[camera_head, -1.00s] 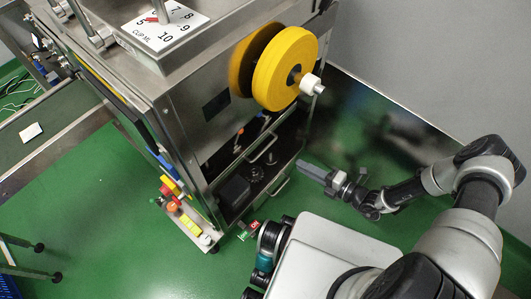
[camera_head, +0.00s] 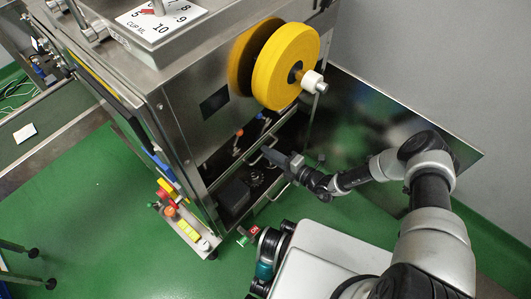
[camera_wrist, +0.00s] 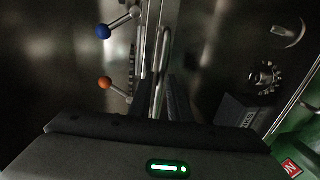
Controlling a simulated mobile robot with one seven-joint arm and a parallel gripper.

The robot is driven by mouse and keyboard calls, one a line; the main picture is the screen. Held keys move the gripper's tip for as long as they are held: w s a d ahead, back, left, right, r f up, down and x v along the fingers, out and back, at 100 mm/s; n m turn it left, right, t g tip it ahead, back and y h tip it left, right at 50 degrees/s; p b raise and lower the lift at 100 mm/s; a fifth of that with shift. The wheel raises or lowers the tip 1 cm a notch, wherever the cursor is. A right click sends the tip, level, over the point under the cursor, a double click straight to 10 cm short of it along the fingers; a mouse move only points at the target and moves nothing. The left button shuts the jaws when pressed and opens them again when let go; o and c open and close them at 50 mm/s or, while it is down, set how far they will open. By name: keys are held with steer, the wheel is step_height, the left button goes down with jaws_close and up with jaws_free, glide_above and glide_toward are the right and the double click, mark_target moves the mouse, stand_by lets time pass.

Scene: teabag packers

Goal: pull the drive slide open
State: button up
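The drive slide (camera_head: 268,197) is a low metal unit under the yellow reel, with dark round parts on top. It looks pushed in. A thin bar handle (camera_head: 281,191) shows on its front, and another metal bar (camera_head: 256,156) shows higher up. My gripper (camera_head: 268,153) reaches in from the right, its fingertips close to the higher bar. In the wrist view a bar handle (camera_wrist: 164,50) runs lengthwise between the two dark fingers (camera_wrist: 160,98). The fingers look apart, with a gap around the bar. Contact is too dark to tell.
Blue (camera_wrist: 103,31) and orange (camera_wrist: 105,83) knobbed levers are left of my gripper in the wrist view. A yellow reel (camera_head: 284,68) sticks out above it. A button panel (camera_head: 186,229) stands at the machine's corner.

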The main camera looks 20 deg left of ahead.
steer(key=shift+x, duration=0.95)
steer(key=shift+c, duration=0.3)
jaws_close()
